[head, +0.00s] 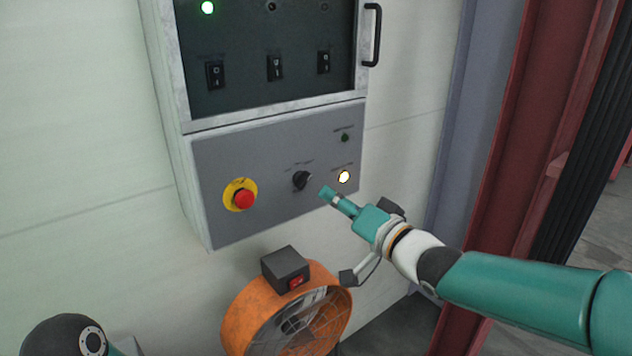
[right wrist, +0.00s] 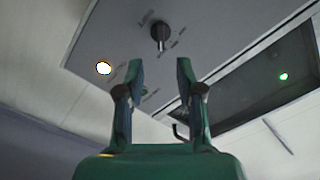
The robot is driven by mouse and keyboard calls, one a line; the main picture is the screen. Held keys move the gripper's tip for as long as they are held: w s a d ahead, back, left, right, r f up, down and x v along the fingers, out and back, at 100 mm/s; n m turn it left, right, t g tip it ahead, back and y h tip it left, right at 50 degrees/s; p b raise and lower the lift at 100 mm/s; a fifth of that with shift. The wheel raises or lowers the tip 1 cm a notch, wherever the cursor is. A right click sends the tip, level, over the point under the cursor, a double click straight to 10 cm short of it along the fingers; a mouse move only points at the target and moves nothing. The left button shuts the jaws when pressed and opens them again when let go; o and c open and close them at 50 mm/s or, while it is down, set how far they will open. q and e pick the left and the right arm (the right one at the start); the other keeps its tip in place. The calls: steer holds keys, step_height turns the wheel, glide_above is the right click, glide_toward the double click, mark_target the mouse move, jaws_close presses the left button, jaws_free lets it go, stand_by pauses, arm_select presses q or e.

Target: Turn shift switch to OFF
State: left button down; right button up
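The shift switch (head: 302,180) is a black rotary knob on the grey lower panel of the wall cabinet. Its labels are too small to read, so I cannot tell which position it points to. My right gripper (head: 327,194) is just right of and below the knob in the head view, apart from it. In the right wrist view the two fingers of my right gripper (right wrist: 160,70) are spread with nothing between them. The knob (right wrist: 160,33) shows beyond the fingertips, roughly in line with the gap. My left gripper is not in view.
A red emergency button (head: 243,198) on a yellow ring is left of the knob. A lit white lamp (head: 344,177) is close to its right. Black rocker switches (head: 275,68) are above. An orange fan (head: 245,317) stands below the panel. A red steel column (head: 520,150) rises at right.

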mark_target(308, 181)
steer(key=p+x, duration=0.1)
steer(key=x, duration=0.7)
steer(key=shift+w+a, duration=0.15)
